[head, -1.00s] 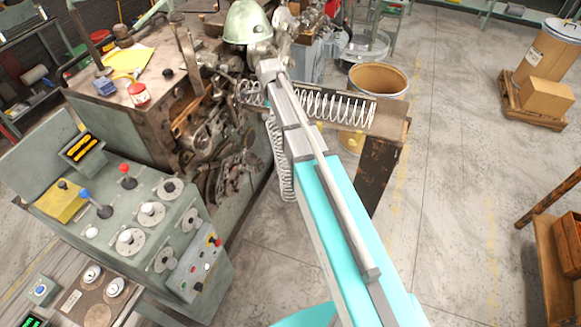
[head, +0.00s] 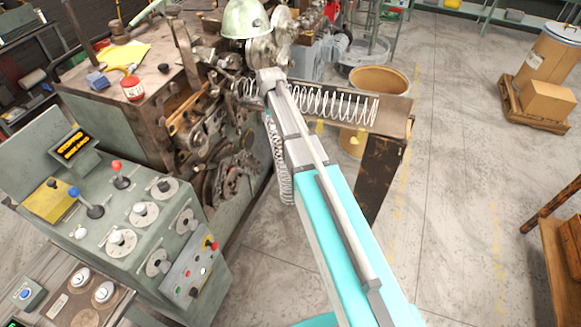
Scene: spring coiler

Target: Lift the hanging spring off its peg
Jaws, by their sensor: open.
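The hanging spring (head: 279,165) is a long pale wire coil in the head view. It hangs nearly upright just left of my arm, beside the dark machine. Its upper end is covered by or runs into the edge of my arm, and I cannot make out its peg. My arm reaches from the bottom right up over the spring area. Its far end covers what lies beyond and below it, and I cannot pick out my gripper's fingers there. I cannot see any contact with the spring.
A second spring (head: 335,104) lies along a brown bench (head: 397,118) right of my arm. The coiling machine (head: 215,130) stands left, with a control console (head: 125,215) in front. A drum (head: 378,80) stands behind the bench. The floor (head: 450,170) at right is open.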

